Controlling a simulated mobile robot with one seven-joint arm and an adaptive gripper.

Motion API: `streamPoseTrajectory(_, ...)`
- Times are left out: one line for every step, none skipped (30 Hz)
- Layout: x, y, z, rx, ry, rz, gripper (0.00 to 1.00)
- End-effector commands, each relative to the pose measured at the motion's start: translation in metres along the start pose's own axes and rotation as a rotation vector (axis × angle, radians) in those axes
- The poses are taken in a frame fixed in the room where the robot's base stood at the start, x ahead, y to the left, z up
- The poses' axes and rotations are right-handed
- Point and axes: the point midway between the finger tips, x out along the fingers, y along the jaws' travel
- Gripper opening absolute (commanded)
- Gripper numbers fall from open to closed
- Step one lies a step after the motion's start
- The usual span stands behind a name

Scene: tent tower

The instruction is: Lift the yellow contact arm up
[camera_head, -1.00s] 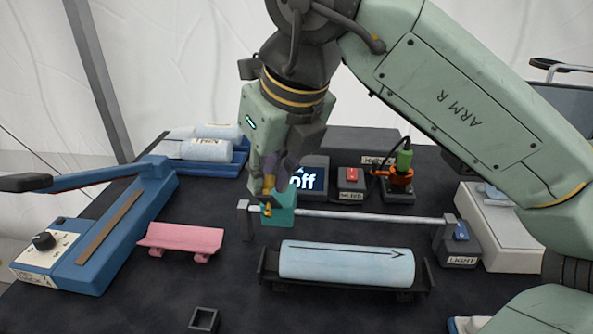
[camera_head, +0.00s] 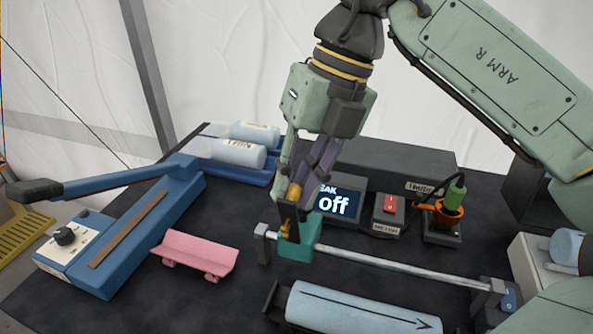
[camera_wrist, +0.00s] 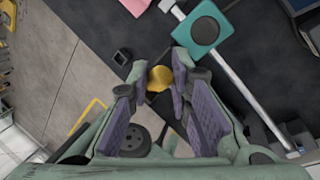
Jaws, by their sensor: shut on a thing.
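The teal carriage (camera_head: 296,249) sits near the left end of a grey rail (camera_head: 400,263); it also shows in the wrist view (camera_wrist: 203,32). The contact arm, with a yellow knob (camera_head: 294,192) and a dark plate with yellow below, stands roughly upright at the carriage in the head view. My gripper (camera_head: 297,196) comes from above and is shut around the knob, with a finger on either side. In the wrist view the round yellow knob (camera_wrist: 160,78) shows between the fingertips (camera_wrist: 158,82). The fingers hide part of the arm.
A pale blue cylinder (camera_head: 355,308) lies in front of the rail. A pink cradle (camera_head: 197,255) and a blue lever device (camera_head: 135,235) stand left. Behind are a display reading "off" (camera_head: 333,202), a red switch (camera_head: 389,205) and an orange-green plug (camera_head: 453,198).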

Motion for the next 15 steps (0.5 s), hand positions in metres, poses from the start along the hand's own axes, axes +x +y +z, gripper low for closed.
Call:
streamPoseTrajectory(-0.0012, -0.006, 0.0051, 0.018, -0.005, 0.002, 0.0)
streamPoseTrajectory(-0.0011, -0.0063, 0.0053, 0.02, -0.002, 0.007, 0.0)
streamPoseTrajectory(-0.0012, -0.0066, 0.0056, 0.022, 0.002, 0.011, 0.0)
streamPoseTrajectory(-0.0013, -0.0067, 0.0058, 0.023, 0.005, 0.014, 0.0)
streamPoseTrajectory(-0.0013, -0.0069, 0.0059, 0.024, 0.006, 0.017, 0.0)
streamPoseTrajectory(-0.0015, -0.007, 0.0062, 0.025, 0.007, 0.019, 0.0)
streamPoseTrajectory(-0.0016, -0.0071, 0.0063, 0.026, 0.008, 0.021, 0.0)
streamPoseTrajectory(-0.0016, -0.0072, 0.0064, 0.027, 0.008, 0.022, 0.0)
streamPoseTrajectory(-0.0016, -0.0072, 0.0065, 0.027, 0.009, 0.022, 0.0)
streamPoseTrajectory(-0.0016, -0.0072, 0.0065, 0.027, 0.008, 0.023, 0.0)
streamPoseTrajectory(-0.0016, -0.0072, 0.0065, 0.027, 0.008, 0.023, 0.0)
streamPoseTrajectory(-0.0017, -0.0072, 0.0066, 0.027, 0.008, 0.023, 0.0)
streamPoseTrajectory(-0.0018, -0.0072, 0.0066, 0.027, 0.008, 0.023, 0.0)
streamPoseTrajectory(-0.0018, -0.0071, 0.0066, 0.027, 0.007, 0.023, 0.0)
streamPoseTrajectory(-0.0019, -0.0071, 0.0066, 0.028, 0.007, 0.023, 0.0)
